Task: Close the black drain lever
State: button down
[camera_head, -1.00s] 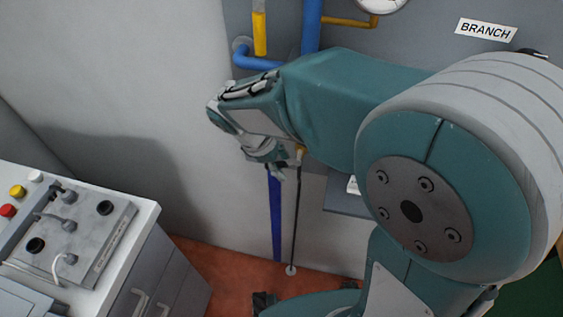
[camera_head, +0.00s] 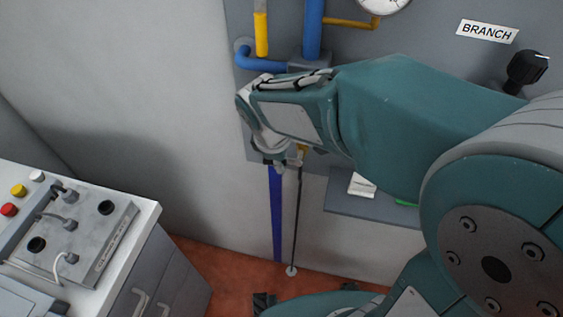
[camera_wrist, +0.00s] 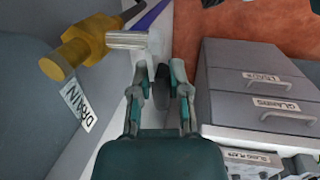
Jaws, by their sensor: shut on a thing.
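My gripper (camera_head: 283,163) is low on the grey wall panel in the head view, in front of the drain fitting. In the wrist view my gripper (camera_wrist: 160,92) has its fingers apart around a dark piece, which looks like the black drain lever (camera_wrist: 162,77). My gripper is shut on it. The brass drain valve (camera_wrist: 80,45) with its silver outlet is at upper left of the wrist view, beside the DRAIN label (camera_wrist: 78,105). In the head view only a bit of brass (camera_head: 303,150) shows beside my gripper; the lever is hidden there.
A blue pipe (camera_head: 277,215) and a thin dark line run down to the floor below the panel. A grey shelf (camera_head: 345,206) is right of them. A white cabinet with a control box (camera_head: 75,240) stands at lower left.

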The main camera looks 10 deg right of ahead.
jog(key=shift+r+y, duration=0.1)
jog(key=shift+y, duration=0.4)
jog(key=c, duration=0.6)
grip_release()
jog(key=r, duration=0.4)
jog(key=s+r, duration=0.1)
jog(key=r, duration=0.2)
jog(key=s+a+r, duration=0.1)
jog(key=r, duration=0.3)
jog(key=shift+r, duration=0.35)
